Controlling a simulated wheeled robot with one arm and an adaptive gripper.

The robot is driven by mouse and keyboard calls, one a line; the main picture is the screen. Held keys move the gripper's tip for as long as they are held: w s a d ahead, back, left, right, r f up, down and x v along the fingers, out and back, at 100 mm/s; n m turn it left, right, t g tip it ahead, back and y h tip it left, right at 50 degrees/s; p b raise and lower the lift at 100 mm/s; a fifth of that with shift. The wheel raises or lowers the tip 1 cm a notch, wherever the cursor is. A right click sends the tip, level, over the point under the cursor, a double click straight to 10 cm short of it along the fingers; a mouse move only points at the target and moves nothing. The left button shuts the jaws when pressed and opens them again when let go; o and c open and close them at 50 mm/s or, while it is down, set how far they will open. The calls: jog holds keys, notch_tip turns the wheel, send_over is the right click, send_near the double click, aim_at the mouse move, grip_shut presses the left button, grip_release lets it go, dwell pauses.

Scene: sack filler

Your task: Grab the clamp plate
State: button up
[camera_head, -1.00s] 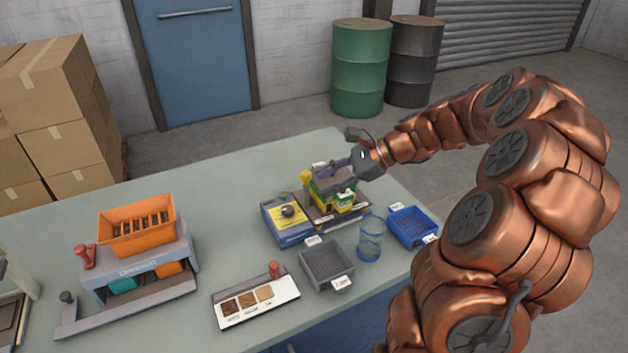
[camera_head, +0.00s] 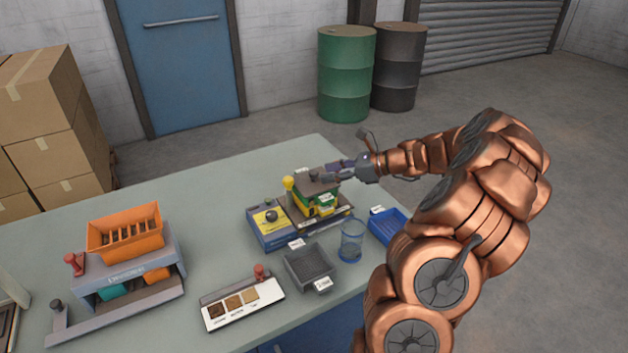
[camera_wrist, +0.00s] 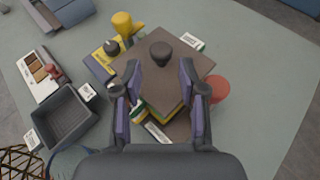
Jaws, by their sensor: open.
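The clamp plate is taken to be the dark brown square plate (camera_head: 308,187) on top of a green and yellow stack in the small press station. In the wrist view the plate (camera_wrist: 190,72) carries a dark round knob (camera_wrist: 161,53) near its far corner. My gripper (camera_head: 338,171) reaches in from the right at the plate's edge. In the wrist view my gripper (camera_wrist: 160,80) is open, its purple-padded fingers spread over the plate with the knob between and just beyond their tips. Whether the fingers touch the plate cannot be told.
A blue box with a yellow label (camera_head: 268,229) and a yellow knob (camera_head: 289,183) stand beside the stack. A grey tray (camera_head: 308,268), clear cup (camera_head: 351,240) and blue tray (camera_head: 388,225) are in front. A red round thing (camera_wrist: 218,88) is close right of the plate.

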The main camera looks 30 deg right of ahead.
aim_at(314, 178)
jog(key=p+x, duration=0.1)
jog(key=x, duration=0.3)
jog(key=shift+w, duration=0.2)
jog(key=shift+c, duration=0.3)
grip_shut()
